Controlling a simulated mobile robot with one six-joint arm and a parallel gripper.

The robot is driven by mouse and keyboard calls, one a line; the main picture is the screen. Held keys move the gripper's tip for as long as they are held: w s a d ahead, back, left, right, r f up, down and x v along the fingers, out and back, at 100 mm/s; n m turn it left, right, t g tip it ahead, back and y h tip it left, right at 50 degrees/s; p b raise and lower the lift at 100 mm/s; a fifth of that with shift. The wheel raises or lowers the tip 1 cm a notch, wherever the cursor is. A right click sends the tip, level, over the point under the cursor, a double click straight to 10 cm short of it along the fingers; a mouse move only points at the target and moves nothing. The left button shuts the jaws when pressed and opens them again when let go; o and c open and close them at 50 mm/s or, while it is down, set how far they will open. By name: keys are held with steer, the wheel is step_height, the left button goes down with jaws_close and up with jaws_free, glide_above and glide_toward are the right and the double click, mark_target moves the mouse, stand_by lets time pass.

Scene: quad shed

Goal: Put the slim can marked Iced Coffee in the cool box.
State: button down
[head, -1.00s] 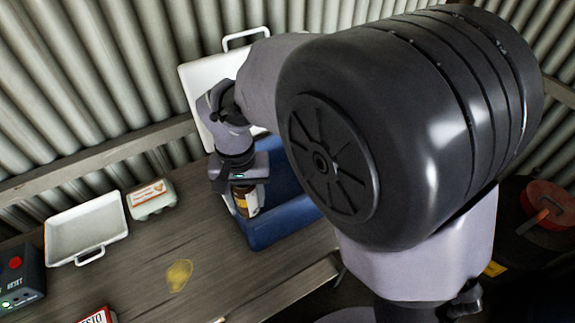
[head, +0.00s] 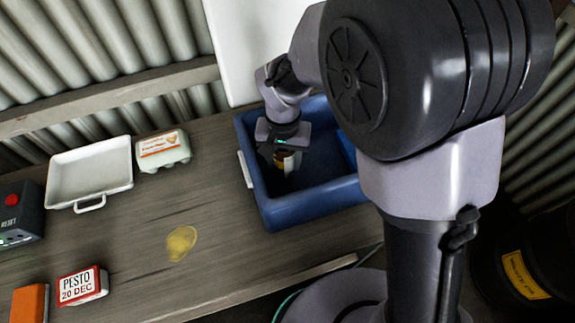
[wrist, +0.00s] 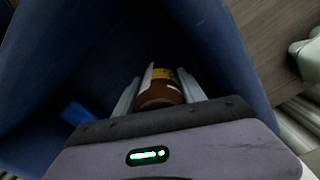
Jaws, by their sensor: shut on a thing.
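The slim can (head: 288,162), brown with a pale label and a yellow band, is between the fingers of my gripper (head: 282,158). My gripper is shut on it and reaches down inside the blue cool box (head: 315,213). In the wrist view the can (wrist: 160,92) shows between the two grey fingers, with the box's blue walls (wrist: 60,55) around it. The wording on the can is not readable. I cannot tell whether the can touches the box floor. The cool box is open, with its white lid (head: 250,50) raised behind.
On the bench left of the box are an egg carton (head: 163,150), a white tray (head: 90,174), a reset box (head: 18,217), a pesto box (head: 82,286) and an orange block (head: 30,304). A yellow stain (head: 181,243) marks otherwise clear bench. A small blue thing (wrist: 80,113) lies in the box.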

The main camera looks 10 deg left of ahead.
steer(key=shift+w+f, duration=0.1)
steer(key=shift+f, duration=0.95)
steer(key=c, duration=0.7)
jaws_free()
steer(key=shift+r, duration=0.1)
step_height(320, 180, up, 12)
steer(key=p, duration=0.5)
steer(key=shift+f, duration=0.2)
steer(key=shift+d+r, duration=0.1)
steer(key=shift+r, duration=0.45)
steer(key=s+d+r+m+t, duration=0.1)
steer(key=s+d+r+t, duration=0.1)
steer(key=s+d+r, duration=0.2)
steer(key=s+d+r+m+t+y, duration=0.1)
steer(key=s+d+r, duration=0.3)
steer(key=d, duration=0.5)
steer(key=s+d+r+m+t+y, duration=0.1)
steer(key=s+d+r+m+t, duration=0.1)
steer(key=d+r, duration=0.4)
steer(key=shift+s+d+m+t, duration=0.2)
steer(key=shift+s+m, duration=0.15)
steer(key=shift+s, duration=0.25)
steer(key=shift+s+d+m+t, duration=0.1)
steer(key=shift+s+m+t, duration=0.1)
steer(key=shift+s+m, duration=0.25)
